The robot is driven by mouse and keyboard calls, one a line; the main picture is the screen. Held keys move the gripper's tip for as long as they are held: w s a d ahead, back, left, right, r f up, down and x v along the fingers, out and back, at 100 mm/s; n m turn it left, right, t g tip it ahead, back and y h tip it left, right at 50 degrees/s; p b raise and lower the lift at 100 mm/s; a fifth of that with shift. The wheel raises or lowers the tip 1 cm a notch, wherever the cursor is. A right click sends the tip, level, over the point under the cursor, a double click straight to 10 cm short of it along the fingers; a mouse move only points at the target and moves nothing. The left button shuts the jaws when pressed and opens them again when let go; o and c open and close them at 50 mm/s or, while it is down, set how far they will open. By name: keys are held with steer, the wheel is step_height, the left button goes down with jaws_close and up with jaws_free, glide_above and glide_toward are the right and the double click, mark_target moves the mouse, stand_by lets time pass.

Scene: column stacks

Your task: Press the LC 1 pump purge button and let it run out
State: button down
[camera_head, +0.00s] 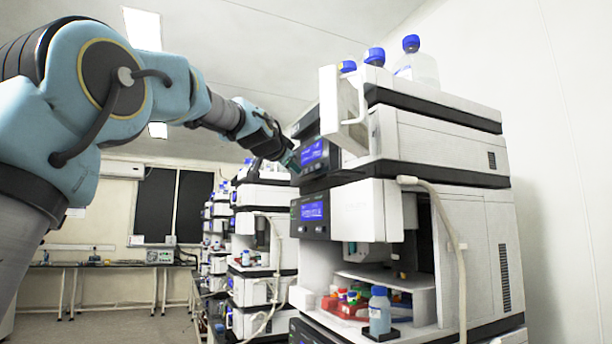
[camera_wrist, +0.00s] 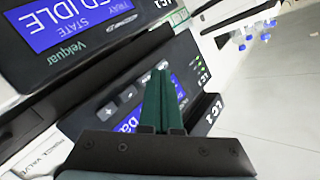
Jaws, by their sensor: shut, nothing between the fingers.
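The LC 1 pump panel, dark with a blue screen (camera_head: 313,152), is on the upper module of the near stack in the head view. In the wrist view, which is upside down, its dark panel (camera_wrist: 95,122) carries plus and minus buttons, small green lights and an "LC 1" label. My gripper (camera_head: 292,160) is at the left of this panel. Its green fingers (camera_wrist: 163,72) are shut and empty, crossing in front of the panel and hiding part of the screen and buttons. I cannot tell whether the tips touch, or which button is purge.
Below the pump is a module with another blue screen (camera_head: 312,211), reading "IDLE" in the wrist view (camera_wrist: 62,24). A white flap (camera_head: 343,108) stands out beside the pump panel. Blue-capped bottles (camera_head: 418,66) stand on top. A pale tube (camera_head: 450,235) hangs at the right.

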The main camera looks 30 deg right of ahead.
steer(key=a+b, duration=0.4)
steer(key=a, duration=0.1)
steer(key=shift+w+b, duration=0.3)
steer(key=shift+b, duration=0.05)
stand_by(0.8)
